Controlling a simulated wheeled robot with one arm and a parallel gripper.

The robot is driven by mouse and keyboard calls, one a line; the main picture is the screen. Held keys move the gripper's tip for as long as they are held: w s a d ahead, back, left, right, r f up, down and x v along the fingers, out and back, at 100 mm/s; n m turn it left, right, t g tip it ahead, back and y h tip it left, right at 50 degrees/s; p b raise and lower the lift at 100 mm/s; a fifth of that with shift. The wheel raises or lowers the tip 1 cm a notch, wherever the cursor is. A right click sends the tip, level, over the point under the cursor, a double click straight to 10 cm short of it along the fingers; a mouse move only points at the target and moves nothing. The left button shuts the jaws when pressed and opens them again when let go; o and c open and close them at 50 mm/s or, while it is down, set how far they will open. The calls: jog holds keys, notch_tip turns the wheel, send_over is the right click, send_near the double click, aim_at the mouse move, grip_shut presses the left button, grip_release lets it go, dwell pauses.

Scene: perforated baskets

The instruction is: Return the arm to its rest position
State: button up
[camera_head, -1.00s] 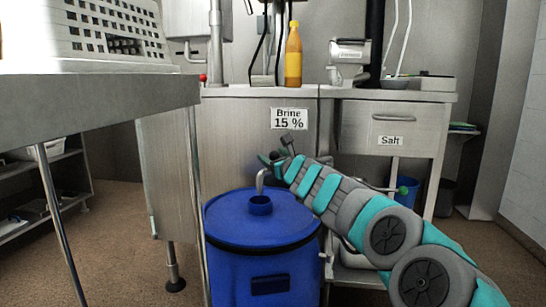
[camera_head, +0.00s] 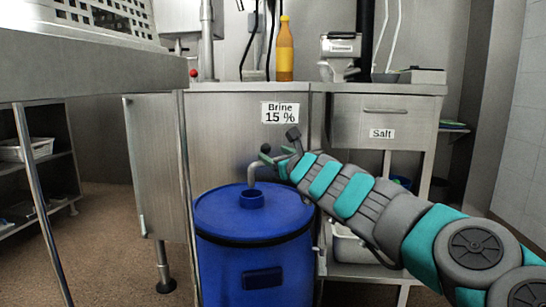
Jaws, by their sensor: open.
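My arm, grey with teal bands, reaches in from the lower right. My gripper (camera_head: 277,158) is at its far end, above and behind the lid of a blue barrel (camera_head: 254,255). The jaws are open, and no held object shows between them. The fingers are small and dark at this distance.
A steel counter (camera_head: 225,88) with a "Brine 15 %" label and a salt drawer (camera_head: 385,120) stands behind. An orange bottle (camera_head: 284,52) stands on it. A steel table (camera_head: 90,68) with a white perforated basket (camera_head: 85,18) fills the upper left.

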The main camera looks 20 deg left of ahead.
jog(key=shift+s+d, duration=0.15)
jog(key=shift+s, duration=0.05)
dwell(0.5)
